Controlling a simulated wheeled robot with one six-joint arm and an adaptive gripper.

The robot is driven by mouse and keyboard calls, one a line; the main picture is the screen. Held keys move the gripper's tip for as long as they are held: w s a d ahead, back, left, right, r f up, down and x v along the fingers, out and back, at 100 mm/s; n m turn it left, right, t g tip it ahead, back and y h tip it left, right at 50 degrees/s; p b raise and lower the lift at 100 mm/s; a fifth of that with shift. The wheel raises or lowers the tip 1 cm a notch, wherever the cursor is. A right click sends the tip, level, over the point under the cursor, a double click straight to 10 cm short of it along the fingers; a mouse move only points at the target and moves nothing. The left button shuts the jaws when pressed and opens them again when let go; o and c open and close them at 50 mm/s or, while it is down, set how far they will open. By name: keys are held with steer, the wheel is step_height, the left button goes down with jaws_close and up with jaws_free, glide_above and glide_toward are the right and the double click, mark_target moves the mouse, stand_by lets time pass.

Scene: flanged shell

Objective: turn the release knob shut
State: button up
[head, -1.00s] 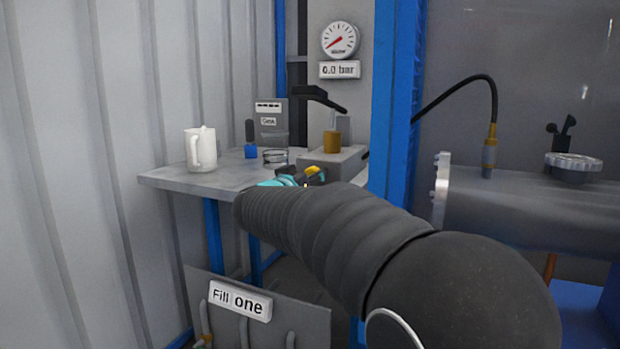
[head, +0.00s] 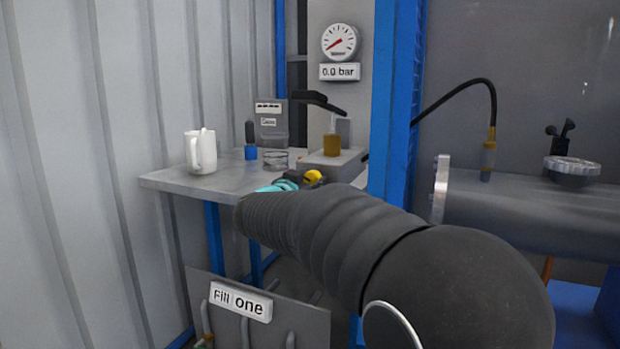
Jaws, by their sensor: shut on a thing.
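The release knob (head: 315,177) shows as a small yellow round piece at the front of the grey hand pump (head: 340,160), just above the table top. My gripper (head: 300,181) is at the knob and shut on it. The dark fingers are small in view, and my own arm hides much of the gripper and the pump's lower front. The pump has a black lever (head: 318,101) and an amber cylinder.
The grey table (head: 165,183) also bears a white jug (head: 201,152), a blue-based item (head: 251,152) and a glass dish (head: 276,159). A blue post (head: 396,100) stands close right of the pump. A flanged shell (head: 520,205) lies farther right.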

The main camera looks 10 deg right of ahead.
steer(key=m, duration=0.3)
steer(key=shift+m, duration=0.3)
steer(key=shift+m+b, duration=0.45)
steer(key=shift+m, duration=1.15)
steer(key=o, duration=1.1)
steer(key=shift+o, duration=0.2)
steer(key=shift+f, duration=0.1)
